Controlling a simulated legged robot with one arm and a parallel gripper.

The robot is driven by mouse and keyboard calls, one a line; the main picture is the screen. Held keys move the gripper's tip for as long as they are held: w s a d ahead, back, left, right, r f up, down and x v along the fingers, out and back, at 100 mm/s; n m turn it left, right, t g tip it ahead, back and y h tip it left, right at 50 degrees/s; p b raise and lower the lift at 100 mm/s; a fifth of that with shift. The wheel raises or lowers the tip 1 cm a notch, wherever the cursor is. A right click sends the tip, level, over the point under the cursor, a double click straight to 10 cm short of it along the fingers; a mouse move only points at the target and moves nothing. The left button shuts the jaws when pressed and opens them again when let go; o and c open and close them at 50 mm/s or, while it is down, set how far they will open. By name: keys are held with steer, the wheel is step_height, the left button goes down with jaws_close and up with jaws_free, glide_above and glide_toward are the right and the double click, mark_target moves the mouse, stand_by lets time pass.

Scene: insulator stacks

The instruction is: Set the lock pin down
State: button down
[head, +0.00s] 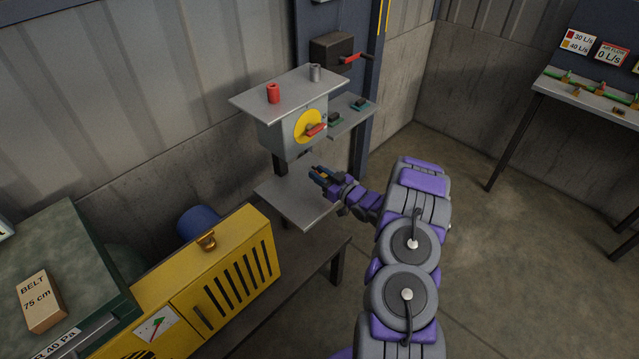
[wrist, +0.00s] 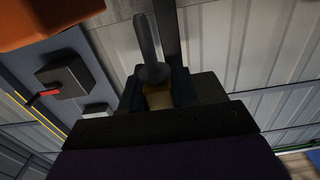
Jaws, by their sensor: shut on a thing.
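My gripper (head: 321,174) is in front of the grey switch box (head: 285,137), above the lower grey shelf (head: 291,208). In the wrist view my gripper (wrist: 158,90) is shut on the lock pin (wrist: 149,50), a dark grey rod with a wider rounded end near the jaws. A tan-orange part shows between the fingers below that end. The pin is held in the air, apart from the shelf. In the head view the pin is too small to make out clearly. The box front has a yellow disc (head: 301,120) with a red handle (head: 317,130).
A red cylinder (head: 273,93) and a grey cylinder (head: 315,72) stand on the box's top plate (head: 291,94). A side shelf (head: 350,123) holds small dark green pieces. A black box with a red crank (head: 332,50) hangs behind. A yellow cabinet (head: 215,275) stands lower left.

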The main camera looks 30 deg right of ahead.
step_height(320, 180, down, 4)
steer(key=shift+r+b, duration=0.25)
steer(key=shift+b, duration=0.3)
steer(key=shift+a+r, duration=0.1)
steer(key=shift+a, duration=0.1)
steer(key=c, duration=1.2)
jaws_free()
steer(key=o, duration=0.3)
steer(key=shift+d, duration=0.2)
steer(key=shift+o, duration=0.2)
